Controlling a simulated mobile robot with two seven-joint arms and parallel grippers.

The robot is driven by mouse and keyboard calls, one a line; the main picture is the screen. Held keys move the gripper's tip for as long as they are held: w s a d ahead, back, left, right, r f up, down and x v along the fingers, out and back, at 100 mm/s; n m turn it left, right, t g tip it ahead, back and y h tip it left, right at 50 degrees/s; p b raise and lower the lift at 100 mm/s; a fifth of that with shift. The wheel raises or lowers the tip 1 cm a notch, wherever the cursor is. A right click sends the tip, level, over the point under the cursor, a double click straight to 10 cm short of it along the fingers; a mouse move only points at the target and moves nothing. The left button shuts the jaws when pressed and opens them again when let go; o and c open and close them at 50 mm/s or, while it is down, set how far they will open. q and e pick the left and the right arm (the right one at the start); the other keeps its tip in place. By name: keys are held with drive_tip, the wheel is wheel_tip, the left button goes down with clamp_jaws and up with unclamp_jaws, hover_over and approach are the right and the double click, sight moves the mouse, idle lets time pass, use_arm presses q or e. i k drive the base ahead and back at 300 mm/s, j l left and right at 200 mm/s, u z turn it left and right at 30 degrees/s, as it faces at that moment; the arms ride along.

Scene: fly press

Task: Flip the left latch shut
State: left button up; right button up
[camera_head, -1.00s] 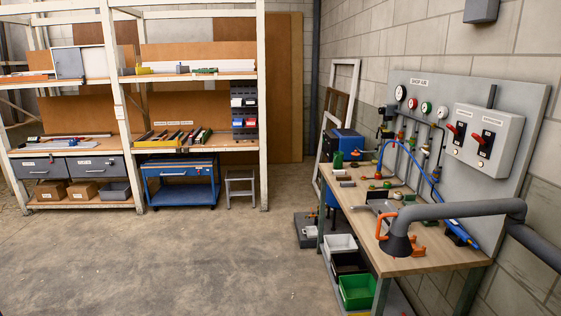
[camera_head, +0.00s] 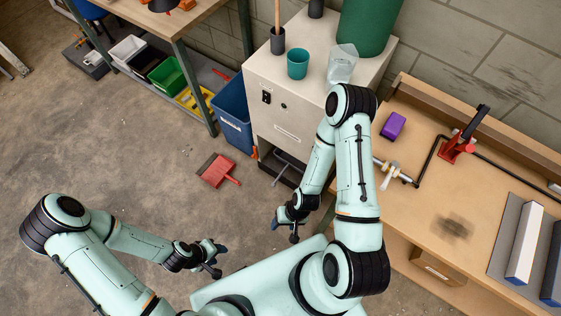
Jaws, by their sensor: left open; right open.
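I cannot make out a left latch in the head view. A pale cabinet (camera_head: 283,131) at the upper middle has small dark fittings (camera_head: 266,97) on its front, too small to identify. My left gripper (camera_head: 217,261) is open and empty over the concrete floor at the lower left of centre. My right gripper (camera_head: 285,231) is open and empty, in front of the cabinet and apart from it. My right arm hides part of the cabinet's right side and the workbench's left edge.
A wooden workbench (camera_head: 415,205) on the right carries a purple block (camera_head: 393,125), a red clamp-like tool (camera_head: 457,148) and long bars (camera_head: 525,243). A blue bin (camera_head: 233,116) and red dustpan (camera_head: 217,171) stand left of the cabinet. The left floor is largely clear.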

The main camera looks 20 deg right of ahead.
sight(255, 155)
drive_tip(key=k+z, duration=0.2)
drive_tip(key=z, duration=0.7)
drive_tip(key=j+z, duration=0.1)
drive_tip(key=z, duration=0.3)
drive_tip(key=j+z, duration=0.1)
drive_tip(key=z, duration=0.3)
drive_tip(key=j+z, duration=0.1)
drive_tip(key=z, duration=0.3)
drive_tip(key=j+z, duration=0.15)
drive_tip(key=z, duration=0.25)
drive_tip(key=j+z, duration=0.35)
drive_tip(key=k+j+z, duration=0.15)
drive_tip(key=z, duration=0.15)
drive_tip(key=k+j+z, duration=0.1)
drive_tip(key=j+z, duration=0.25)
drive_tip(key=k+j+z, duration=0.5)
drive_tip(key=k+j, duration=0.95)
drive_tip(key=k, duration=0.15)
drive_tip(key=j+z, duration=0.05)
